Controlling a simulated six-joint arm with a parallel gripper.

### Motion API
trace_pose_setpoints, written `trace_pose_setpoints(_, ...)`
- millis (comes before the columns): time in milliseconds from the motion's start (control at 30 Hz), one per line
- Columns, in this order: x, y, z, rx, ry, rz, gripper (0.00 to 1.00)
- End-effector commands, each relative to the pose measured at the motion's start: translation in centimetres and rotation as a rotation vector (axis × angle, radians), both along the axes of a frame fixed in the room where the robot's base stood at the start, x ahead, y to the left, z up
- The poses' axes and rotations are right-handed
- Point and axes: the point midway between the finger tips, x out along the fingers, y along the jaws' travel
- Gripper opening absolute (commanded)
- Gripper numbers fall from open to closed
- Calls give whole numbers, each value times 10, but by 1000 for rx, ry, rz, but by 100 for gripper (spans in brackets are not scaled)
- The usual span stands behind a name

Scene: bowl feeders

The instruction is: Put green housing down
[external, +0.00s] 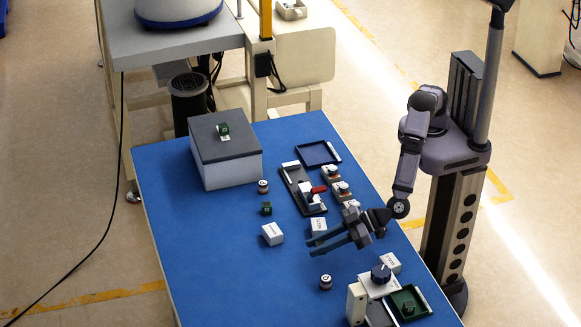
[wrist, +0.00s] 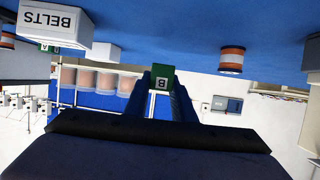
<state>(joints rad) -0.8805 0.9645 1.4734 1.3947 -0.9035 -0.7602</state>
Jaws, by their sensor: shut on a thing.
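My gripper (external: 312,246) is over the right part of the blue table, its fingers pointing left. In the wrist view my gripper (wrist: 161,88) is shut on a green housing (wrist: 161,76) marked with a letter B. In the external view the held housing is too small and mixed with the fingers to make out clearly. Other green housings show: one on the grey-topped box (external: 223,129), one on the table (external: 266,208) left of my gripper, and one in the dark green tray (external: 408,308) at the front right.
A white box (external: 272,233) and a spool (external: 326,282) stand near my gripper. A label box reading BELTS (wrist: 57,22) shows in the wrist view. A dark tray with parts (external: 300,190) lies behind, and a knobbed device (external: 378,283) in front. The table's left front is clear.

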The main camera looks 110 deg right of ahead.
Motion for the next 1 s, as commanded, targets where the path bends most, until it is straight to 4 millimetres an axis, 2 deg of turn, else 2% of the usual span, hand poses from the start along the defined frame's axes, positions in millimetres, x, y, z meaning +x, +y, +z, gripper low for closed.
trace_pose_setpoints(100,0,0,23,3,-2,0,2)
trace_pose_setpoints(300,0,0,49,2,-1,-1,2)
trace_pose_setpoints(467,0,0,58,0,-1,0,2)
trace_pose_setpoints(733,2,-4,60,-1,0,-7,2)
trace_pose_setpoints(867,12,-19,63,-1,0,-35,2)
trace_pose_setpoints(1000,31,-54,72,0,-1,-96,2)
